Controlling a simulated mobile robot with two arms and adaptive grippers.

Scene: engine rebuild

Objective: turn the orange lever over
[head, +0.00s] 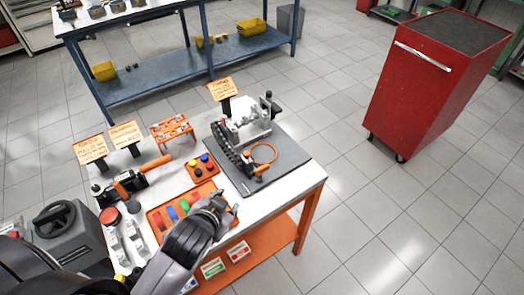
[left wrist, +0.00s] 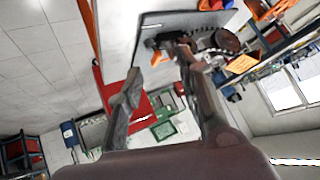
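An orange lever-like piece (head: 262,168) lies beside an orange ring (head: 264,153) on the grey mat (head: 290,158), in front of the metal fixture (head: 245,122) with its black chain. An orange piece (left wrist: 242,64) by the fixture shows in the left wrist view; I cannot tell for certain that it is the same one. My left gripper (head: 230,207) is over the table's front part, short of the mat and apart from the orange piece. Its two fingers stand apart with nothing between them, as the left wrist view (left wrist: 160,95) shows. My right gripper is not in view.
An orange tray (head: 153,222) with coloured parts lies under and left of my gripper. A black tool with an orange handle (head: 155,163) and orange signs (head: 90,149) stand farther left. A red cabinet (head: 430,85) stands on open floor at right.

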